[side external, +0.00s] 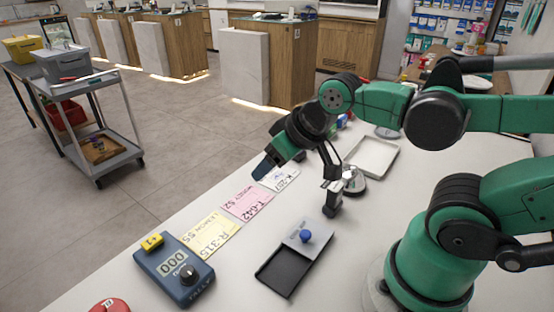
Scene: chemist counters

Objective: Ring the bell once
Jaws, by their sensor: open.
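A small round silver-grey object with a dark base, which looks like the bell (354,184), stands on the white counter near the middle of the side external view. My gripper (333,198) hangs down just left of it and in front, partly overlapping it in the picture. The jaws are open, and I see nothing held between them. I cannot tell whether a finger touches the bell. The bell's left side is partly hidden by my gripper.
A black-and-grey tray with a blue knob (305,236) lies in front of my gripper. A blue device with a dial (175,270) and paper cards (245,203) lie to the left. A pale tray (372,157) sits behind. A red object (110,305) is at the bottom edge.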

